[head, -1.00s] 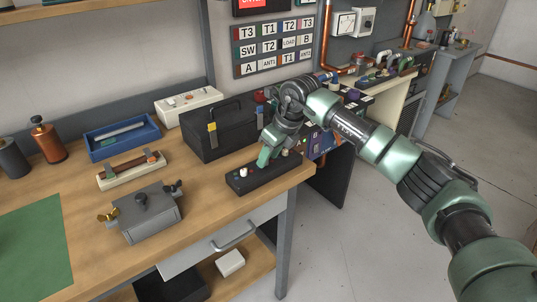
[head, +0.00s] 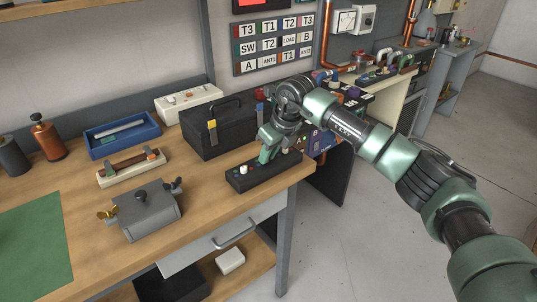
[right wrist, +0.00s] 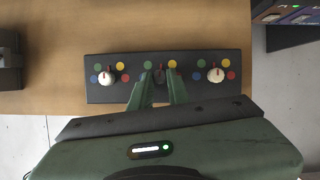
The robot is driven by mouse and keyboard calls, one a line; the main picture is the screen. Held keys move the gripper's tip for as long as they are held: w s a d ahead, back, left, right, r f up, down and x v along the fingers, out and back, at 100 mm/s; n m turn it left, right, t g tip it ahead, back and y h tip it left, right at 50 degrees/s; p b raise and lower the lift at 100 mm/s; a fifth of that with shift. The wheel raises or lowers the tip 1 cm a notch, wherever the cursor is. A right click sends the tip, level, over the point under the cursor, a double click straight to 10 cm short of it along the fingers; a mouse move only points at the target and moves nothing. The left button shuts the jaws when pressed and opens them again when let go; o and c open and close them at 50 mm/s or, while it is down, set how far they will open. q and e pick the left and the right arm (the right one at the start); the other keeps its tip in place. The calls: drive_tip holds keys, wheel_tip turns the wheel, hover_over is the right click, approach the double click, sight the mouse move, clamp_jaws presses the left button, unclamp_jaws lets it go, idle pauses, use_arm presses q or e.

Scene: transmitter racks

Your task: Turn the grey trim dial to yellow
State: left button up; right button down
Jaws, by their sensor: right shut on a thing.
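A black dial box (head: 252,181) lies near the front right edge of the wooden bench. In the right wrist view the box (right wrist: 120,95) bears a row of three dials. The middle one is the dark grey dial (right wrist: 160,77), between two whitish dials (right wrist: 107,77) (right wrist: 216,75). Its red mark points about straight up, between a green dot (right wrist: 149,64) and a yellow dot (right wrist: 172,64). My right gripper (head: 265,157) is over the box, with its fingers (right wrist: 161,78) shut on the grey dial, hiding its sides and nearby dots. My left gripper is not in view.
A black toolbox (head: 215,133) stands behind the dial box. A grey metal box (head: 148,212) with wing nuts, a blue tray (head: 122,145) and a green mat (head: 35,240) are on the bench. Bare wood lies left of the dial box.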

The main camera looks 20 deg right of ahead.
drive_tip(key=m, duration=0.1)
drive_tip(key=m+h+b, duration=0.1)
drive_tip(key=m, duration=0.1)
drive_tip(key=shift+a+m+t+b, duration=0.25)
drive_tip(key=shift+m+t+b, duration=0.05)
drive_tip(key=shift+m, duration=0.1)
drive_tip(key=shift+a+m+h+b, duration=0.15)
drive_tip(key=shift+m+h+b, duration=0.75)
drive_tip(key=shift+m, duration=1)
drive_tip(key=c, duration=1.3)
unclamp_jaws()
drive_tip(key=shift+c, duration=0.2)
drive_tip(key=b+v, duration=0.1)
drive_tip(key=v, duration=0.6)
drive_tip(key=shift+r, duration=0.45)
drive_tip(key=shift+s, duration=0.1)
